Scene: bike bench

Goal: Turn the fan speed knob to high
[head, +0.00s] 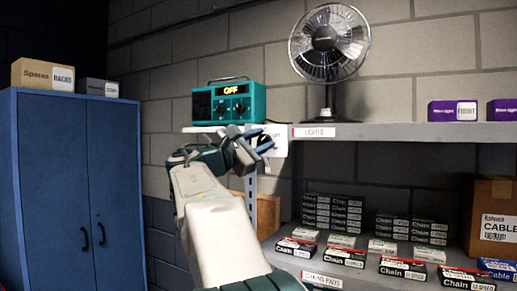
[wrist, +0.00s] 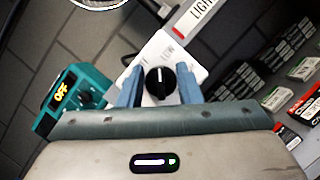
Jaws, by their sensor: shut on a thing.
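The fan speed knob (wrist: 160,84) is a round black knob with a pale pointer line, on a white control box (wrist: 158,48) in the wrist view. The pointer line points roughly up in that picture. The small markings around the knob are too small to read. My gripper (wrist: 160,92) has its two blue fingers on either side of the knob, shut on it. In the head view, my gripper (head: 262,140) is at the white box (head: 281,134) by the shelf's left end and hides much of it. The fan (head: 330,42) stands on the shelf, up and right of the gripper.
A teal radio (head: 228,103) showing "OFF" stands just left of my gripper; it also shows in the wrist view (wrist: 72,98). The upper shelf edge (head: 400,131) runs right. Several chain boxes (head: 333,212) fill the lower shelf. A blue cabinet (head: 75,180) stands left.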

